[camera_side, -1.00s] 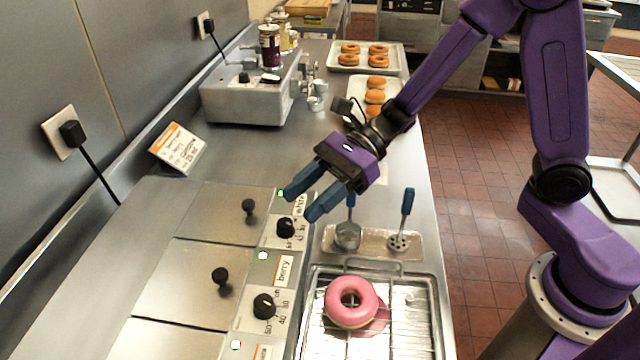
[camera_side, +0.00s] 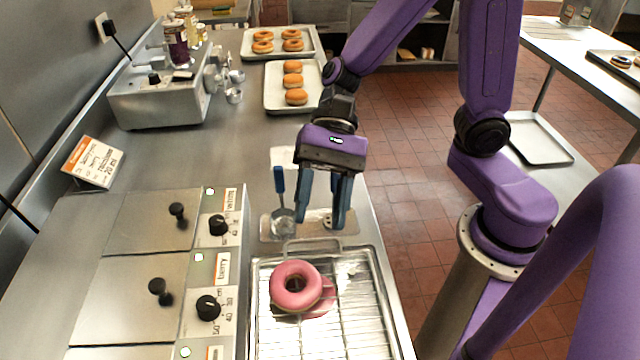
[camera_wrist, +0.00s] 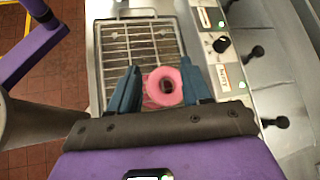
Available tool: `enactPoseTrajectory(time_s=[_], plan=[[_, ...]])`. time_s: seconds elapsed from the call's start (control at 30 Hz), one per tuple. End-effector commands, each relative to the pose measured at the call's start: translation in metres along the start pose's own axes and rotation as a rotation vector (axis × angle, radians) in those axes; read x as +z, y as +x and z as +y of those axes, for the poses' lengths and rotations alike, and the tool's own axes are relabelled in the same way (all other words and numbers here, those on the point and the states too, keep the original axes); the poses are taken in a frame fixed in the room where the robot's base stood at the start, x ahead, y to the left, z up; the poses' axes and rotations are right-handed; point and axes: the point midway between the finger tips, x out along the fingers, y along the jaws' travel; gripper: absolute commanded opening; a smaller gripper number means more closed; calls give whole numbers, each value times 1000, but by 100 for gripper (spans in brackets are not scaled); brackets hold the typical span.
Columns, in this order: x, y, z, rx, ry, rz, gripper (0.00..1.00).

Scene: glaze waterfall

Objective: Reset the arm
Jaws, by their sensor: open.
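My gripper (camera_side: 322,208) is open and empty, its blue fingers pointing down above the spoon rest area behind the wire rack. It also shows in the wrist view (camera_wrist: 165,88), fingers spread, with the rack beyond them. A pink-glazed donut (camera_side: 296,287) lies on the wire rack (camera_side: 350,320), with pink glaze pooled beneath its right side. The donut also shows in the wrist view (camera_wrist: 164,86), between the fingertips in the picture. In the side view the gripper is apart from the donut.
The glaze unit's berry knob (camera_side: 208,307) and white knob (camera_side: 218,225) stand left of the rack. A blue-handled ladle (camera_side: 281,205) rests behind it. Trays of plain donuts (camera_side: 278,45) and buns (camera_side: 293,82) lie farther back. A price card (camera_side: 92,162) stands at left.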

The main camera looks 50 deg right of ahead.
Motion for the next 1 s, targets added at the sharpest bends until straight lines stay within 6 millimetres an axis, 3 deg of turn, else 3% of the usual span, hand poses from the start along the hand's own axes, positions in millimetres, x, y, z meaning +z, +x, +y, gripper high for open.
enactPoseTrajectory(time_s=[0.03,0.2,0.4,0.53,0.7,1.0], plan=[[7,-1,20,74,-118,23,48],[12,-11,84,336,-530,101,48],[0,-38,136,627,-1019,189,48],[-10,-58,153,796,-1312,242,48],[-18,-77,159,945,-1573,295,48],[-22,-84,158,1009,-1676,318,48]])
